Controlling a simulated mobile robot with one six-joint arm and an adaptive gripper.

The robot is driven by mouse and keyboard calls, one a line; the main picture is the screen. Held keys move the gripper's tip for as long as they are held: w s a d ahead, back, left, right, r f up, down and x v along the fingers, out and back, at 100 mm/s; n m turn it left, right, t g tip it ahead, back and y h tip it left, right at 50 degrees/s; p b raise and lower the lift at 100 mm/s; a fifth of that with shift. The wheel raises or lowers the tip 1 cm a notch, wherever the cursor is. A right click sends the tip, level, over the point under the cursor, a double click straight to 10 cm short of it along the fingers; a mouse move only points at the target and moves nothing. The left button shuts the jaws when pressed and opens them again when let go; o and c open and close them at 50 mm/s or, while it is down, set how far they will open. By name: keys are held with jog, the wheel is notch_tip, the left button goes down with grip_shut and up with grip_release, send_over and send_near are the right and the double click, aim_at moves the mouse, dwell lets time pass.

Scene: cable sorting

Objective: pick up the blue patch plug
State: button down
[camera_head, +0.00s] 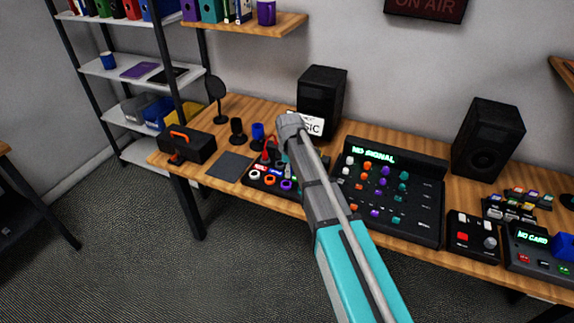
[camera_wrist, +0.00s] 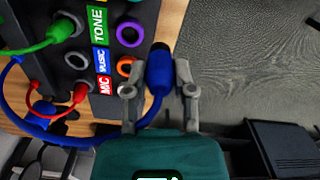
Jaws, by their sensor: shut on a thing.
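The blue patch plug (camera_wrist: 159,72) is between the fingers of my gripper (camera_wrist: 159,91) in the wrist view. The gripper is shut on it, one finger on each side. Its dark tip points up in the picture, and it appears over the front edge of the black patch panel (camera_wrist: 108,12). A blue cable (camera_wrist: 100,138) loops from it to the left. The panel carries labels TONE, MUSIC and MIC, with purple (camera_wrist: 130,34) and orange (camera_wrist: 125,66) rings beside them. In the head view the panel (camera_head: 252,180) is partly behind my arm, and the gripper is hidden.
A green plug (camera_wrist: 61,28) and a red plug (camera_wrist: 79,94) sit at the panel's left sockets. A mixing console (camera_head: 420,205) stands right of my arm, and a speaker (camera_head: 321,100) behind it.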

jog(key=s+d+r+p, duration=0.2)
jog(key=s+r+p, duration=0.1)
jog(key=s, duration=0.5)
jog(key=shift+s+r, duration=0.3)
jog(key=shift+r, duration=0.1)
jog(key=shift+s+d, duration=0.1)
